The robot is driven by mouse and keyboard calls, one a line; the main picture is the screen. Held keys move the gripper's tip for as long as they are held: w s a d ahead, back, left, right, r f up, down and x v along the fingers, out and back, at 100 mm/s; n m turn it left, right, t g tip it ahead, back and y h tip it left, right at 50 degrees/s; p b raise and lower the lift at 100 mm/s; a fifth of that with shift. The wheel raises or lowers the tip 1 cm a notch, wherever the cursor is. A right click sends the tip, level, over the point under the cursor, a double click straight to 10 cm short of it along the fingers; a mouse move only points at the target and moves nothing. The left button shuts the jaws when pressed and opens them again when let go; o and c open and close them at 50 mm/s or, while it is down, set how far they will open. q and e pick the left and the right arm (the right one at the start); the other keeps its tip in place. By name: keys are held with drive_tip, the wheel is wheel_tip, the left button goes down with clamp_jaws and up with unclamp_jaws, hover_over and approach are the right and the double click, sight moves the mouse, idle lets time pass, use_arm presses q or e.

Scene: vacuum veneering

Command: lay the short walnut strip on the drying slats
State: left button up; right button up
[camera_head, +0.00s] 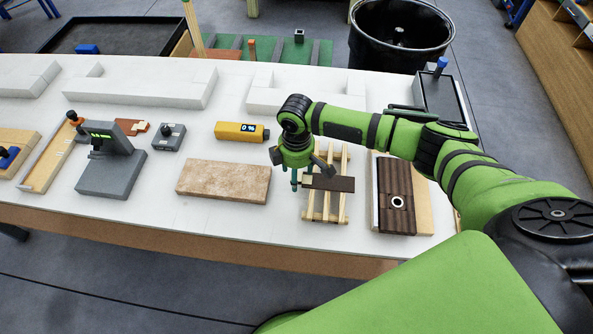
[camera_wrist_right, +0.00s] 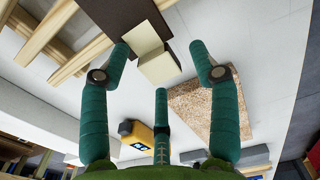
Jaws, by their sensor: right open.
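The short walnut strip (camera_head: 333,183) is dark brown and lies across the pale wooden drying slats (camera_head: 327,212). It also shows at the top of the right wrist view (camera_wrist_right: 128,14), with a small cream block (camera_wrist_right: 158,62) at its near end. My right gripper (camera_head: 306,180) is at the left end of the strip, just above the table. In the wrist view its green fingers (camera_wrist_right: 162,68) are spread around the cream block, with visible gaps and no grip on it. The slats (camera_wrist_right: 48,32) show at upper left there. My left gripper is not in view.
A tan speckled board (camera_head: 223,181) lies left of the slats, with a yellow meter (camera_head: 241,132) behind it. A dark slatted panel with a white ring (camera_head: 396,195) lies on a board at right. White blocks (camera_head: 140,88) line the table's back. My right arm crosses above the table's right side.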

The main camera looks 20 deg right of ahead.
wheel_tip(320, 180, up, 12)
idle(0.5)
